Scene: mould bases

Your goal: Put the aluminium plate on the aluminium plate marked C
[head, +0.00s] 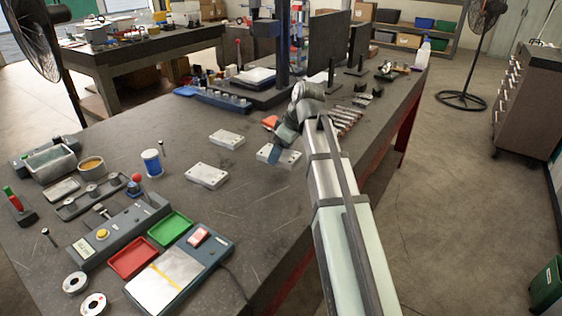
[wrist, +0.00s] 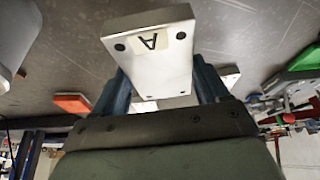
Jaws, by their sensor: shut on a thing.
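My gripper (head: 274,155) is shut on a pale aluminium plate (head: 291,158) at the right of the work area. In the wrist view this plate (wrist: 150,62) sits between the two blue fingers (wrist: 160,90) and bears a label with the letter A. Two more pale plates lie on the table to its left: a farther plate (head: 227,139) and a nearer plate (head: 207,175). I cannot read any letter on these two, so I cannot tell which is marked C. Whether the held plate is clear of the table is hard to tell.
A blue-and-white spool (head: 152,163) stands left of the plates. A grey control box (head: 119,232), a red tray (head: 133,258) and a green tray (head: 170,229) are nearer. A red-orange object (head: 270,122) and a row of tools (head: 345,121) lie beyond my gripper.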

